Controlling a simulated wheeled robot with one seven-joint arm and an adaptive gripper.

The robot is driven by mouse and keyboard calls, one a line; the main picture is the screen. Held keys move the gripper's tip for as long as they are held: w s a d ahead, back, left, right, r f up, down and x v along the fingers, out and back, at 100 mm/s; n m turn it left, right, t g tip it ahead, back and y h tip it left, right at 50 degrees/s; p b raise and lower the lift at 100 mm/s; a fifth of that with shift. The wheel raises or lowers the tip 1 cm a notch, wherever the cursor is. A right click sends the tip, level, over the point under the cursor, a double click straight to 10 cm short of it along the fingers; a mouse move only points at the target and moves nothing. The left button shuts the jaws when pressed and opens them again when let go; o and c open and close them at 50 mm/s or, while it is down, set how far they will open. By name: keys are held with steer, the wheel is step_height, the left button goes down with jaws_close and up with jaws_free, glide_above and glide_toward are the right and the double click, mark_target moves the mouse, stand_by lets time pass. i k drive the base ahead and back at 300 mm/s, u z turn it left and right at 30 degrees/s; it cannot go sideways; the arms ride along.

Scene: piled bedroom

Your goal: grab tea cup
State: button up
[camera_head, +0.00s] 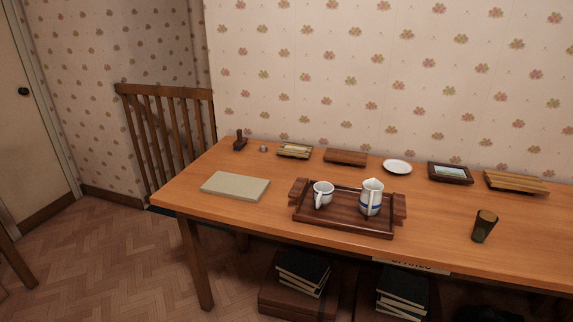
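A white tea cup (323,189) with a handle facing the front stands upright on the left half of a dark brown wooden tray (345,221). The tray lies near the front edge of the wooden table (430,228). My gripper is not in view.
A dark glass (484,226) stands on the table at the right. A grey-beige flat book or board (235,186) lies left of the tray. Along the back are a white plate (397,166), a picture frame (450,173) and wooden boards (345,157). A wooden chair (165,93) stands at the left.

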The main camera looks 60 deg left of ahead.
mark_target(322, 198)
steer(key=k, duration=0.25)
steer(key=u, duration=1.9)
steer(key=i, duration=0.15)
steer(key=u, duration=0.05)
